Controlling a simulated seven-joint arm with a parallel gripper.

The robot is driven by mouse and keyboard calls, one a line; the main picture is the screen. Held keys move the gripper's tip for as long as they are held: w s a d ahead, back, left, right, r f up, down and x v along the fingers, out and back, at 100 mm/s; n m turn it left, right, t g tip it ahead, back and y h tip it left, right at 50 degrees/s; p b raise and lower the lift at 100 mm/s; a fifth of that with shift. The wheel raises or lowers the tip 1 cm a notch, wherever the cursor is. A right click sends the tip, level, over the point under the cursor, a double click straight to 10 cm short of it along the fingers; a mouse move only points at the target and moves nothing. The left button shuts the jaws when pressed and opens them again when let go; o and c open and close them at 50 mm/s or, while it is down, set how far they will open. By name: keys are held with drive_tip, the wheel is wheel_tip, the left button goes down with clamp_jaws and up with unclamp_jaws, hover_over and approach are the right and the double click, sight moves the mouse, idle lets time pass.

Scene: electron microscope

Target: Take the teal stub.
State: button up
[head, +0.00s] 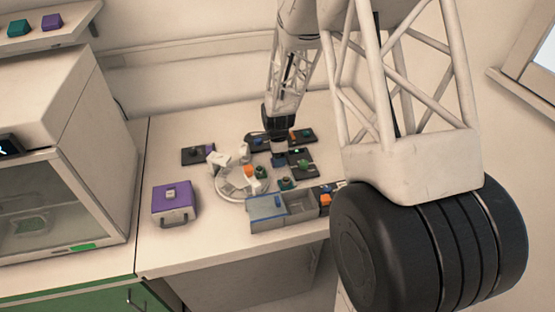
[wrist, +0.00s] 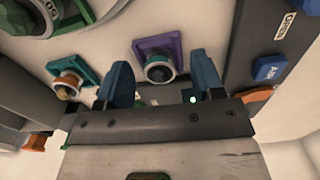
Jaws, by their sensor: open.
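In the wrist view, a teal square piece (wrist: 72,74) with a round, brownish-topped part lies left of my gripper (wrist: 162,82). A purple square piece (wrist: 165,46) with a grey round part shows ahead, between and beyond the two blue fingers. My gripper is open, with nothing seen between its fingers. In the head view, my gripper (head: 278,147) hangs over the back part of the bench. A small teal thing (head: 287,183) stands in front of it, by the divided tray. I cannot tell for sure which teal piece is the stub.
A grey divided tray (head: 283,221) sits at the bench front, with a purple box (head: 174,202) to its left. A round white platform (head: 230,187) carries small parts. Dark plates (head: 302,135) lie near my gripper. Bench left of the purple box is clear.

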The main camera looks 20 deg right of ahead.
drive_tip(key=c, duration=1)
drive_tip(key=shift+r, duration=0.15)
drive_tip(key=shift+r, duration=4.85)
